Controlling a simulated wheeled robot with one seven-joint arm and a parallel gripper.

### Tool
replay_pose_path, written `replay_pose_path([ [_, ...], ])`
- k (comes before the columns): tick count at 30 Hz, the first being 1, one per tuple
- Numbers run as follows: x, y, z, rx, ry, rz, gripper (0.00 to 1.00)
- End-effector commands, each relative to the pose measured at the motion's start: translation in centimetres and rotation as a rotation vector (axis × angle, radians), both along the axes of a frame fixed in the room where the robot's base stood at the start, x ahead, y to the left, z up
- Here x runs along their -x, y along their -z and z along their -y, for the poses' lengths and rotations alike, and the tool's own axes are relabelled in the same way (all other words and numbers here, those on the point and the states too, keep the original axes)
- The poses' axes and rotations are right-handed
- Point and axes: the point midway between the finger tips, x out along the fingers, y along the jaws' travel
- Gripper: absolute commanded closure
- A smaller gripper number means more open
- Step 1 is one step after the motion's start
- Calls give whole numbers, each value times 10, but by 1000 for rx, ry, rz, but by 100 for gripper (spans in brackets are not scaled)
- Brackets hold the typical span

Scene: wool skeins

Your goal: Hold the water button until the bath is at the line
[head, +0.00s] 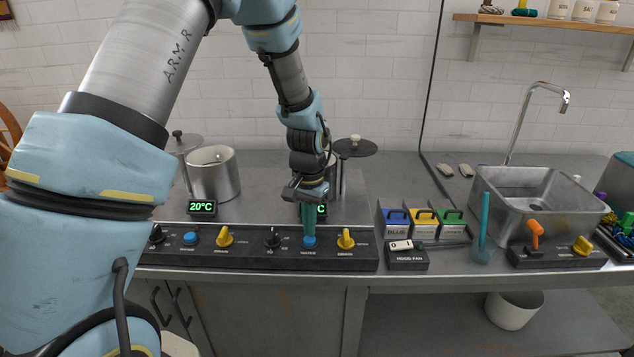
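My gripper (309,234) points straight down with its teal fingers together as one narrow block. The fingertips are right over the blue water button (309,242) of the right-hand set on the dark control panel (258,263). I cannot tell whether they press it or hover just above. The bath behind my gripper is mostly hidden by my arm, and its display is partly covered. A second steel bath (214,174) stands to the left, with a display (202,208) reading 20°C and its own blue button (190,239). No water level or line shows in either bath.
Yellow knobs (346,240) and black knobs sit beside the blue buttons. Right of the panel are blue, yellow and green boxes (424,222), a fan switch (407,257) and a sink (536,205) with a tap (535,110). A raised dark lid (355,149) stands close to my wrist.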

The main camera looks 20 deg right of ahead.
Motion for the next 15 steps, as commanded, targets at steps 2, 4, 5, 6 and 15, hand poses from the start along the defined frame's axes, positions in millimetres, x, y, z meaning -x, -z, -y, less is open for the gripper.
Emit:
replay_pose_path([
  [2,0,3,0,0,0,0,100],
  [4,0,5,0,0,0,0,100],
  [5,0,5,0,0,0,0,100],
  [6,0,6,0,0,0,0,100],
  [15,0,13,0,1,0,1,100],
])
